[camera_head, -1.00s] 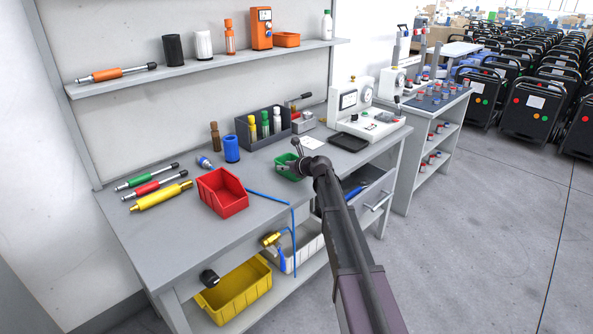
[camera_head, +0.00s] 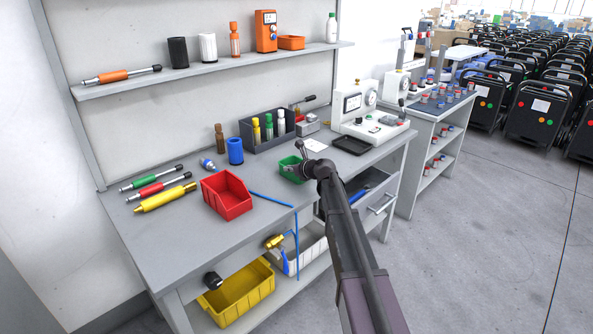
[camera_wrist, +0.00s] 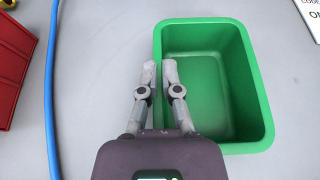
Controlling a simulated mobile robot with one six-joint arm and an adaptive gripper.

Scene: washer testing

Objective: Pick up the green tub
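The green tub (camera_wrist: 215,85) is an empty, open box with a rounded rim. It fills the right half of the wrist view. In the head view the tub (camera_head: 291,169) stands on the grey workbench, partly hidden by my wrist. My gripper (camera_wrist: 159,68) is at the tub's left wall in the wrist view. One finger is outside the wall and the other is inside, with only the thin wall between the close tips. It looks shut on that wall. In the head view my gripper (camera_head: 300,152) is small beside the tub, and its fingers are hard to make out.
A red bin (camera_head: 227,196) and a blue hose (camera_head: 271,199) lie left of the tub on the workbench (camera_head: 190,235). A dark organizer (camera_head: 262,143) with bottles stands behind. A white test machine (camera_head: 368,122) and black tray (camera_head: 352,145) are to the right.

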